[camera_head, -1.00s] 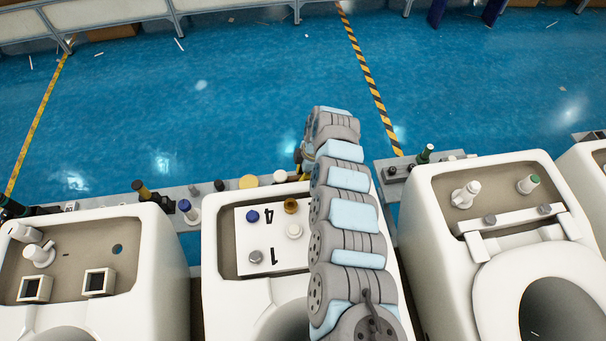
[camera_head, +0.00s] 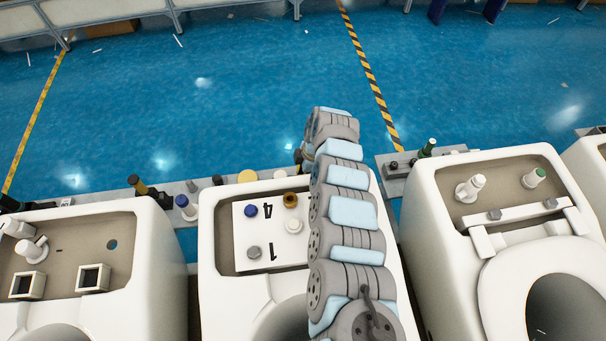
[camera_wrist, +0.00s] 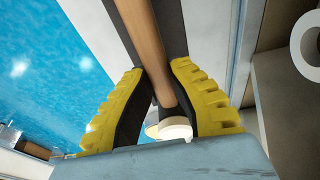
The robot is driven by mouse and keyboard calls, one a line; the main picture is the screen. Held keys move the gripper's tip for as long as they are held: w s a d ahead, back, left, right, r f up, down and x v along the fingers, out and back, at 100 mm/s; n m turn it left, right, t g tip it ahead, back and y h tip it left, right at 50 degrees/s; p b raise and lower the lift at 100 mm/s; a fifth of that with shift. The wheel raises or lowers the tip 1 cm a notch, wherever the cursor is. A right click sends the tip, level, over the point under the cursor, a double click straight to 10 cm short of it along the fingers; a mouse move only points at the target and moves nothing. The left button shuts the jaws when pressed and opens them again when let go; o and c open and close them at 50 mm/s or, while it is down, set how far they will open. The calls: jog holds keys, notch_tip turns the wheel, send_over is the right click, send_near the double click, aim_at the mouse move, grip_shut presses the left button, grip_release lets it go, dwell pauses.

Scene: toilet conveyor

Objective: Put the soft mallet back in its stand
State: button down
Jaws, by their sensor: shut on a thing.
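In the wrist view my gripper (camera_wrist: 159,70) has its yellow-and-black fingers closed around a light wooden handle (camera_wrist: 146,40), which I take to be the soft mallet's. The handle runs slantwise between the fingers. A pale round piece (camera_wrist: 174,129) shows near its lower end; I cannot tell whether it is part of the mallet. The mallet's head is not clearly visible. In the head view my arm hides most of the gripper and the mallet. I cannot make out the mallet's stand for sure in either view.
White toilets stand in a row; the middle one (camera_head: 222,300) holds a white plate (camera_head: 270,231) marked 4 and 1, with knobs. Grey ledges (camera_head: 395,185) with bottles and small tools lie behind the toilets. The blue floor (camera_head: 220,100) beyond is open.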

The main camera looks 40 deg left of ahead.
jog(key=c, duration=1.1)
grip_release()
jog(key=shift+o, duration=0.2)
jog(key=v, duration=1.2)
jog(key=shift+a+f, duration=0.1)
